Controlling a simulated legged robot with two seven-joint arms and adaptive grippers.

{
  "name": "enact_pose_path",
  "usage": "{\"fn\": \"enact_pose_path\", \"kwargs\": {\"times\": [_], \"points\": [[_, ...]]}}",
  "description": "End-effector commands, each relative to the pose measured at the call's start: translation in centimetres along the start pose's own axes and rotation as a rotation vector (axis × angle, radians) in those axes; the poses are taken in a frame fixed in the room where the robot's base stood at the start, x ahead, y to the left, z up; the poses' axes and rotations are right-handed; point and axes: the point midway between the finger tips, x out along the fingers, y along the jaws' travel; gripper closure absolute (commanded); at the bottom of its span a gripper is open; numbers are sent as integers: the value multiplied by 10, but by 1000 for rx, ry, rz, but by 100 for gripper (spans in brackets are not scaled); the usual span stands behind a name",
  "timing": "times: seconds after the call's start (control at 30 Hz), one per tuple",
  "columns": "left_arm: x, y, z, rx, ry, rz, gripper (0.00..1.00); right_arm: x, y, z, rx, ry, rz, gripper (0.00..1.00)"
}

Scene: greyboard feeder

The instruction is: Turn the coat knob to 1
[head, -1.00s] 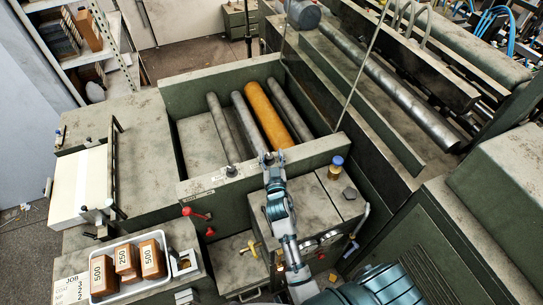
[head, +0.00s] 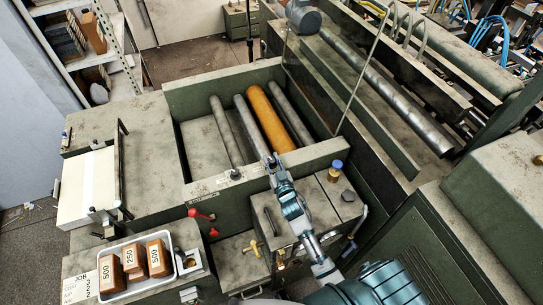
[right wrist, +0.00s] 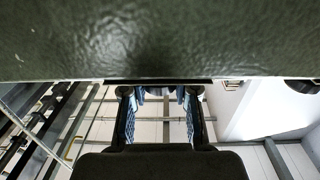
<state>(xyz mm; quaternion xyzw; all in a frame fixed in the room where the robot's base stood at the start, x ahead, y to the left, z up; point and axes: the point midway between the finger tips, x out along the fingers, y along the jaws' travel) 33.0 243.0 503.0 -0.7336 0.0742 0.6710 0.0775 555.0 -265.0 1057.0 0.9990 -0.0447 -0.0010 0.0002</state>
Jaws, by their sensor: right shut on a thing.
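My right gripper (head: 272,162) reaches up to the top of the green front wall (head: 295,163) of the roller trough, right of a small dark knob (head: 235,174). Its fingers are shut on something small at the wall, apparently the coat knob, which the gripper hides. Its pointer and scale cannot be read. In the right wrist view, the two fingers (right wrist: 160,95) point up against a green panel (right wrist: 160,40), and bluish parts show between them. A small label plate (head: 204,195) is on the wall to the left. My left gripper is out of view.
Grey rollers and an orange roller (head: 267,118) lie behind the wall. A red-handled lever (head: 197,213) and a tray (head: 119,289) of brown blocks are at the left.

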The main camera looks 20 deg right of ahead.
Motion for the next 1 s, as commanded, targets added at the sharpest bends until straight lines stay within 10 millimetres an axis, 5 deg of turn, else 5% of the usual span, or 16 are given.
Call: {"fn": "enact_pose_path", "kwargs": {"times": [0.1, 0.37, 1.0], "points": [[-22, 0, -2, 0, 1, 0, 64, 0, 1, -6, -11, -2, -111, 100], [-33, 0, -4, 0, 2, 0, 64, 1, 3, -2, -11, -1, -356, 100], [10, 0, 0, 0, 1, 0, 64, 3, 3, 1, -6, 2, -884, 100]]}}
